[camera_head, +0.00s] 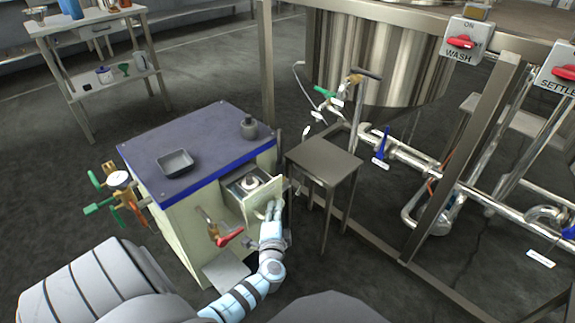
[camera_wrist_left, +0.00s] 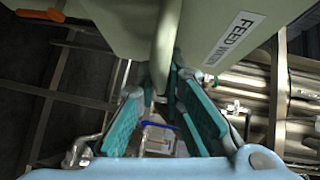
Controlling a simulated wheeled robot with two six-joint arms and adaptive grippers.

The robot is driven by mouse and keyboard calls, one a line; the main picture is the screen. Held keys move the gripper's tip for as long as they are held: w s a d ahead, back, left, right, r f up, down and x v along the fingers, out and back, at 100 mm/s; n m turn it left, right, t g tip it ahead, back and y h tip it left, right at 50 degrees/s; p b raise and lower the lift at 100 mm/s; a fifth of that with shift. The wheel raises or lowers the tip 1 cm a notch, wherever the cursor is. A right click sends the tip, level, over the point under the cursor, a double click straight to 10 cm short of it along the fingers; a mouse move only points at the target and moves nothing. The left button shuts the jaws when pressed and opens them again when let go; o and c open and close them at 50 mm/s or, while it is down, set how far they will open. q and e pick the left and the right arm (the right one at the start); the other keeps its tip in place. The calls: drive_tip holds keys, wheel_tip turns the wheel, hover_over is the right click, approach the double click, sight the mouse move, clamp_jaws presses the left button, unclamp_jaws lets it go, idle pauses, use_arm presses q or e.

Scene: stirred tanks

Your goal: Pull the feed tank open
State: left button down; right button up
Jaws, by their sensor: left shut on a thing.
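The feed tank is a pale green drawer-like box (camera_head: 264,203) in the right side of the blue-topped cabinet (camera_head: 200,142). It stands partly out of the cabinet, with its open top showing a round pale thing inside. Its labelled front (camera_wrist_left: 205,35) fills the top of the left wrist view; the label begins "FEED". My left gripper (camera_head: 270,209) is at this front. In the left wrist view my left gripper (camera_wrist_left: 168,100) has its teal fingers shut on a pale upright handle (camera_wrist_left: 163,55). The fingers hide part of the handle. My right gripper is not in view.
A grey tray (camera_head: 175,163) and a grey jar (camera_head: 249,127) stand on the cabinet. A red-handled valve (camera_head: 228,238) is close to my left arm. A small metal table (camera_head: 324,160) stands just right of the drawer, near steel frame posts and pipes.

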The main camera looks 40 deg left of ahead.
use_arm(q)
drive_tip(key=shift+d, duration=0.3)
drive_tip(key=c, duration=2)
unclamp_jaws()
drive_tip(key=shift+o, duration=0.2)
drive_tip(key=v, duration=0.7)
drive_tip(key=shift+s+d, duration=0.15)
drive_tip(key=shift+s, duration=0.05)
